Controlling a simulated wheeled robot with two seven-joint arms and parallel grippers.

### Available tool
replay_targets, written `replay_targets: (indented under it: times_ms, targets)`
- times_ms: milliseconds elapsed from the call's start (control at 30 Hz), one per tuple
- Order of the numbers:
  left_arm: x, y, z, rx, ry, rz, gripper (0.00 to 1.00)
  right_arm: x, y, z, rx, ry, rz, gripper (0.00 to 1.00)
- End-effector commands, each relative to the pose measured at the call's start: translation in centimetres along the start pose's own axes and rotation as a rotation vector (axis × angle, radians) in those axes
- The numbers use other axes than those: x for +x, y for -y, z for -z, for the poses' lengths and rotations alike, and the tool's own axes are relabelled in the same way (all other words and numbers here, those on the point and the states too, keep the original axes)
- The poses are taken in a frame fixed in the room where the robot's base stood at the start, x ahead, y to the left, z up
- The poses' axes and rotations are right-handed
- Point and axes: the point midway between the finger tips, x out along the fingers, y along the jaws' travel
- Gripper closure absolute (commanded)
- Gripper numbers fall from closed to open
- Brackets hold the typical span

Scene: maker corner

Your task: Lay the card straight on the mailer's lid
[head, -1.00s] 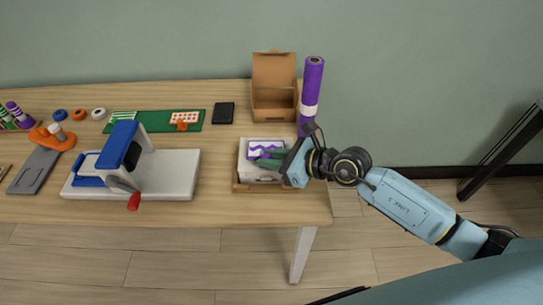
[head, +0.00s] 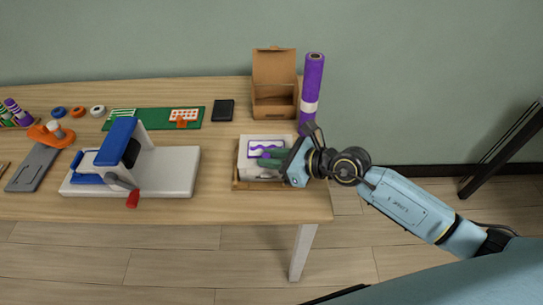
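The card (head: 258,148), white with a purple wavy band and purple edging, lies at or just above the upper part of the mailer's lid. The mailer (head: 248,172) is a flat white box near the table's right front corner. The fingers hide part of the card and lid. I cannot tell whether they still touch the card or how far they are apart. My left gripper is not in view.
The mailer sits on a wooden tray (head: 250,187). An open cardboard box (head: 273,98) and an upright purple roll (head: 312,80) stand behind it. A white press with a blue arm (head: 165,180) stands left. A black block (head: 223,110) lies behind; bare tabletop separates press and tray.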

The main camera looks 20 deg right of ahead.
Motion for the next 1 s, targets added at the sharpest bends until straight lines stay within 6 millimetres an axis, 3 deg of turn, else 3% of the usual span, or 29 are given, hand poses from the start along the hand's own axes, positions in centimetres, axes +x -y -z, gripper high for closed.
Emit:
replay_targets:
  times_ms: [33, 167, 567, 1000]
  targets:
    - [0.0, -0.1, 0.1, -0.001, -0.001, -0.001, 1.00, 0.0, 0.0, 0.0, 0.000, 0.000, 0.000, 0.74]
    - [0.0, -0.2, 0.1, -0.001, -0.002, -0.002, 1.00, 0.0, 0.0, 0.0, 0.000, 0.000, 0.000, 0.57]
    - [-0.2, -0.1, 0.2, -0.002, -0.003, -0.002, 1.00, -0.8, 0.0, 0.1, 0.000, -0.002, 0.000, 0.56]
    - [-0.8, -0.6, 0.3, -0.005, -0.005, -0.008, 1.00, -10.1, 0.0, 0.2, -0.003, -0.006, 0.000, 0.56]
